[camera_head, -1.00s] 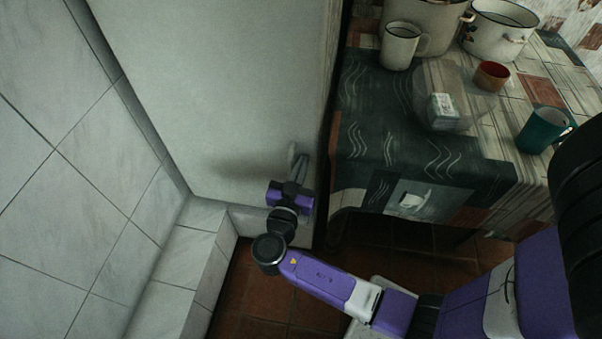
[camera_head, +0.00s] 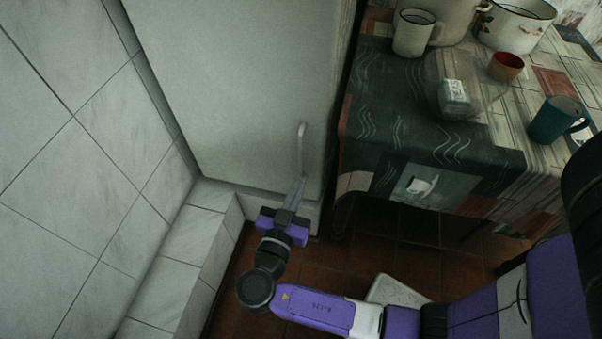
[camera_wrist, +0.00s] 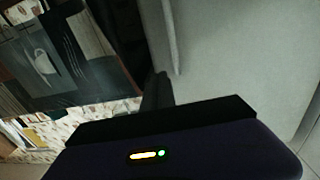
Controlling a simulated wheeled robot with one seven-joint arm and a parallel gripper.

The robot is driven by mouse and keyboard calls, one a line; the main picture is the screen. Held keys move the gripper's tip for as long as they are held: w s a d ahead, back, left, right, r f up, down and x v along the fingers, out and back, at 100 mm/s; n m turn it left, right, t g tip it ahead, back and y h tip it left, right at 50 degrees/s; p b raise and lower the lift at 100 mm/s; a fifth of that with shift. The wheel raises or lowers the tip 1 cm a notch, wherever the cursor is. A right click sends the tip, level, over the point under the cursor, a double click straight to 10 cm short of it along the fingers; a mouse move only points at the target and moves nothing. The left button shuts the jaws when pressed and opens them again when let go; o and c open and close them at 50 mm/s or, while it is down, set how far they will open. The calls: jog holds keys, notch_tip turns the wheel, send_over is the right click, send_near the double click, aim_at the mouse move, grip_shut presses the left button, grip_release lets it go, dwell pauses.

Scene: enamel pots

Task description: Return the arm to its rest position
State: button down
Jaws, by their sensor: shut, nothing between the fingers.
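My gripper (camera_head: 294,193) is shut and empty in the head view. It is in front of the lower part of a white door panel (camera_head: 240,90), just below the panel's upright handle (camera_head: 301,148). A small gap shows in the picture between the fingertips and the handle. My arm reaches in from the lower right, low over the floor. In the wrist view the dark fingers (camera_wrist: 158,92) show near the middle, with the door panel (camera_wrist: 235,50) and the handle (camera_wrist: 171,38) beyond them.
A counter with a patterned cloth (camera_head: 400,110) stands to the right, bearing a white mug (camera_head: 412,38), pots, a red cup (camera_head: 506,66) and a teal mug (camera_head: 555,120). A tiled wall (camera_head: 70,170) is at left. Reddish floor (camera_head: 400,240) lies below.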

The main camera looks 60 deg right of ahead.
jog(key=shift+s+a, duration=0.1)
jog(key=shift+a, duration=0.2)
